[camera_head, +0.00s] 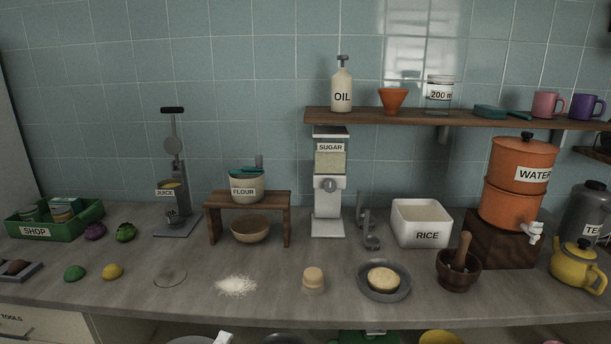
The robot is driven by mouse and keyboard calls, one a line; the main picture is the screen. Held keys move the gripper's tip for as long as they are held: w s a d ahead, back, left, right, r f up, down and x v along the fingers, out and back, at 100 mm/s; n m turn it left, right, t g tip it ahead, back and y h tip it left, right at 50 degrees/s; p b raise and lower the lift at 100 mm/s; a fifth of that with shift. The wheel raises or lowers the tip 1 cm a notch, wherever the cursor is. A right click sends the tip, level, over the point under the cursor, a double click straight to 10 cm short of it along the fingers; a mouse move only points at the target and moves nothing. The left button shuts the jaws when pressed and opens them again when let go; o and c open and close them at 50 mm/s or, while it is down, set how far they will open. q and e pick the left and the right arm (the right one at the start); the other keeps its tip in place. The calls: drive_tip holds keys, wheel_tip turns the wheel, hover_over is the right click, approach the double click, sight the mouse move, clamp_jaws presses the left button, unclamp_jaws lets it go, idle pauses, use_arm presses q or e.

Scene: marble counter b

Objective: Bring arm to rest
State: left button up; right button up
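Neither of my grippers and neither arm can be made out in the head view. The task names no object besides my arm. The marble counter (200,309) spreads across the view with kitchen items on it. A small white shape (223,338) is cut off at the bottom edge, and I cannot tell what it is.
On the counter are a green SHOP crate (68,228), a juice press (172,180), a wooden stand (284,212), a sugar dispenser (328,190), a RICE bin (419,238), a mortar (458,280) and a yellow kettle (577,268). White powder (236,285) lies near the front.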

use_arm(q)
drive_tip(key=s+a+f+m+g+y, duration=0.1)
drive_tip(key=s+a+f+m+g, duration=0.1)
drive_tip(key=s+f+m, duration=0.2)
drive_tip(key=s+a+f+m+g+y, duration=0.2)
drive_tip(key=f+m, duration=0.6)
drive_tip(key=f, duration=0.5)
drive_tip(key=s+a+f+m+g+y, duration=0.1)
drive_tip(key=s+a+f+m+g, duration=0.2)
drive_tip(key=s+f+m, duration=0.4)
drive_tip(key=shift+f+g+y, duration=0.3)
drive_tip(key=shift+f+g, duration=0.3)
drive_tip(key=shift+f, duration=0.2)
